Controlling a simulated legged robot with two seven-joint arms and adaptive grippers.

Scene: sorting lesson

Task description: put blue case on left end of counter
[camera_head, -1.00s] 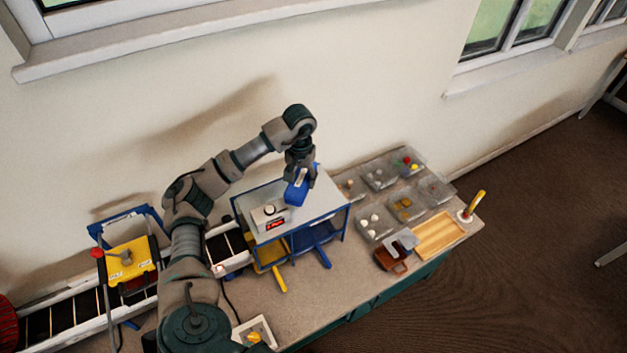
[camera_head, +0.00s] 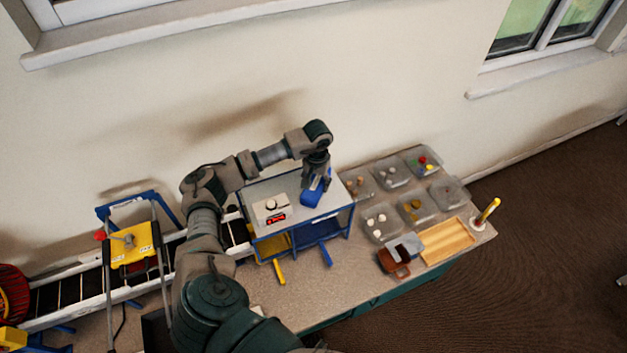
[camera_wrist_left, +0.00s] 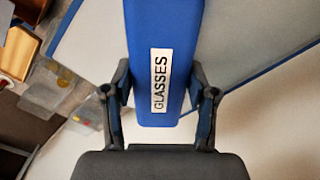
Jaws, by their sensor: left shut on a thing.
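The blue case (camera_head: 312,197), with a white "GLASSES" label, is in the jaws of my left gripper (camera_head: 315,179). It is at the right part of a white-topped, blue-framed stand (camera_head: 325,184) on the long speckled worktop (camera_head: 320,295). Whether the case touches the stand's top is unclear. In the left wrist view the case (camera_wrist_left: 163,40) lies between the two fingers of my left gripper (camera_wrist_left: 161,100), which are shut on it; its far end is cut off. Which surface is the counter is not certain. My right gripper is not in view.
A white box with a red display (camera_head: 271,209) stands on the stand, left of the case. Clear trays (camera_head: 393,176) with small items, a wooden tray (camera_head: 447,241) and a brown container (camera_head: 393,262) are to the right. A conveyor (camera_head: 75,290) and yellow device (camera_head: 135,245) are left.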

